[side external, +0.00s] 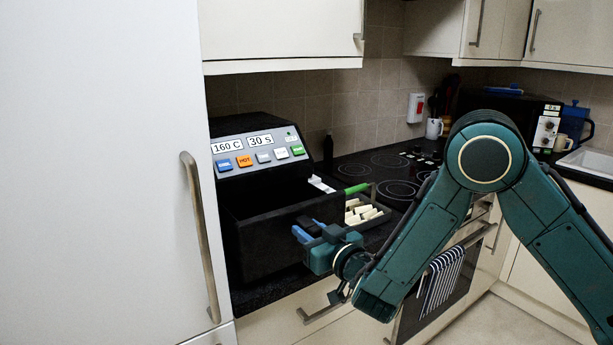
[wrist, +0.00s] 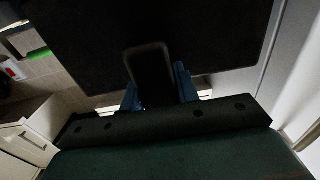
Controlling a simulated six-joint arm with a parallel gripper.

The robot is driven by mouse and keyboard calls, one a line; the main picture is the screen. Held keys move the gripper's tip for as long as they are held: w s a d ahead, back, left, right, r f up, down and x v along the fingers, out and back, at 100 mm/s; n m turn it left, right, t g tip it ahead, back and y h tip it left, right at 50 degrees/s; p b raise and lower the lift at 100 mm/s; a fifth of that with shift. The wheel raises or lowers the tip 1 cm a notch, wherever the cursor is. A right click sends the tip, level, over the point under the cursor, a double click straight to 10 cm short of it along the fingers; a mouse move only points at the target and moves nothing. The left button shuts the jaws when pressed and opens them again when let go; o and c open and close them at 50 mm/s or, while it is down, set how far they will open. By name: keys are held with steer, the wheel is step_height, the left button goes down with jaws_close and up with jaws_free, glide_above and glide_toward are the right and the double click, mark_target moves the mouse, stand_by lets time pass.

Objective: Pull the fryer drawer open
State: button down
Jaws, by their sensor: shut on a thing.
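The black fryer (side external: 262,128) stands on the counter, with a sloped panel of coloured buttons and readouts of 160 C and 30 s. Its black drawer (side external: 268,240) juts out below and in front of the panel, its dark open top showing. My gripper (side external: 305,230) is at the drawer's front. In the wrist view, my gripper's blue fingers (wrist: 158,92) are shut on the black drawer handle (wrist: 149,68), one on each side. The dark drawer front (wrist: 215,35) fills the space behind the handle. The handle is mostly hidden by my gripper in the side view.
A basket of pale pieces (side external: 362,213) with a green handle (side external: 357,188) sits right beside the fryer. A tall white cabinet door (side external: 105,180) stands close on the left. The hob (side external: 385,165) lies behind. A striped towel (side external: 441,280) hangs on the oven door.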

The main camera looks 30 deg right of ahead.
steer(key=shift+s, duration=1.95)
steer(key=c, duration=1)
jaws_free()
steer(key=shift+c, duration=0.2)
steer(key=shift+r, duration=0.2)
step_height(320, 180, up, 20)
steer(key=shift+f, duration=0.15)
